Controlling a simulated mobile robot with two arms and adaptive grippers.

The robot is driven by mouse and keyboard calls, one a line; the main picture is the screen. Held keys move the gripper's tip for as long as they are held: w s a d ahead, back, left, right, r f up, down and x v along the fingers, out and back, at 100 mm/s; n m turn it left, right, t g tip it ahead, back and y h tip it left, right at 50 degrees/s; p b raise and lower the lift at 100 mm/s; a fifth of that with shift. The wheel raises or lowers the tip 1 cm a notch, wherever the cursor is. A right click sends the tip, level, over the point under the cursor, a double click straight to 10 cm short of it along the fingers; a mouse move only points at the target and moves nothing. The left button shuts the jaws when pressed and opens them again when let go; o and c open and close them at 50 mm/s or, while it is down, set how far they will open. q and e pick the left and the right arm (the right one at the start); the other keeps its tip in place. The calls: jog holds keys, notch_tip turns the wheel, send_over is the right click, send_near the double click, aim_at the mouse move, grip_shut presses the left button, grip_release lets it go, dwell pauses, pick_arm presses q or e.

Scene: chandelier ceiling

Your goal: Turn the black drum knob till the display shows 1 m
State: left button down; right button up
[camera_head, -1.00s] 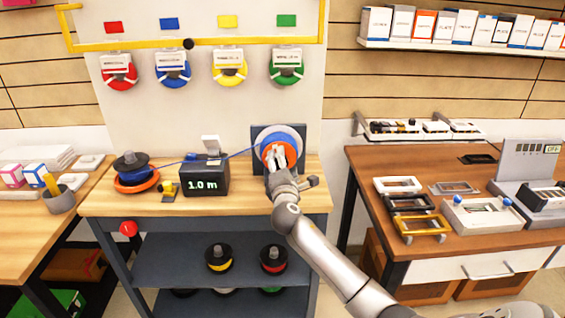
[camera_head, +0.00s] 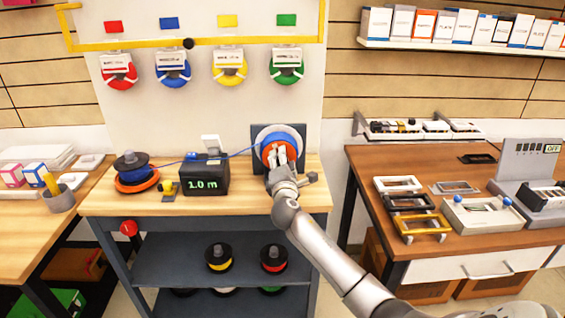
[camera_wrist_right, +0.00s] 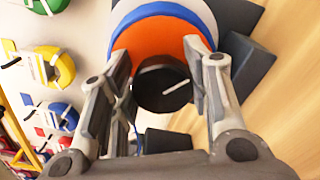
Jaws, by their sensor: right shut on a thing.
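The drum (camera_head: 283,141) stands upright at the back right of the workbench, with an orange face and a blue wound band. In the right wrist view the black knob (camera_wrist_right: 163,88) sticks out from the orange face (camera_wrist_right: 150,38). My right gripper (camera_head: 279,158) is at the front of the drum, its two fingers on either side of the knob and shut on it. It also shows in the right wrist view (camera_wrist_right: 160,70). The display (camera_head: 203,185) on the black counter box (camera_head: 204,172) reads 1.0 m. My left gripper is not in view.
A blue line (camera_head: 243,152) runs from the spool stack (camera_head: 134,171) past the counter to the drum. A small yellow device (camera_head: 168,190) sits left of the counter. The bench front between counter and drum is clear.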

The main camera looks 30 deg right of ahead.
jog(key=shift+f, duration=0.1)
jog(key=m+b, duration=0.1)
jog(key=m, duration=0.2)
jog(key=m+b, duration=0.1)
jog(key=shift+f+m+b, duration=0.25)
jog(key=shift+m+b, duration=0.05)
jog(key=shift+b, duration=0.05)
jog(key=shift+f+m+b, duration=0.15)
jog(key=shift+m+b, duration=0.9)
jog(key=shift+m, duration=1.55)
jog(key=o, duration=1)
jog(key=shift+o, duration=0.2)
jog(key=shift+s, duration=0.1)
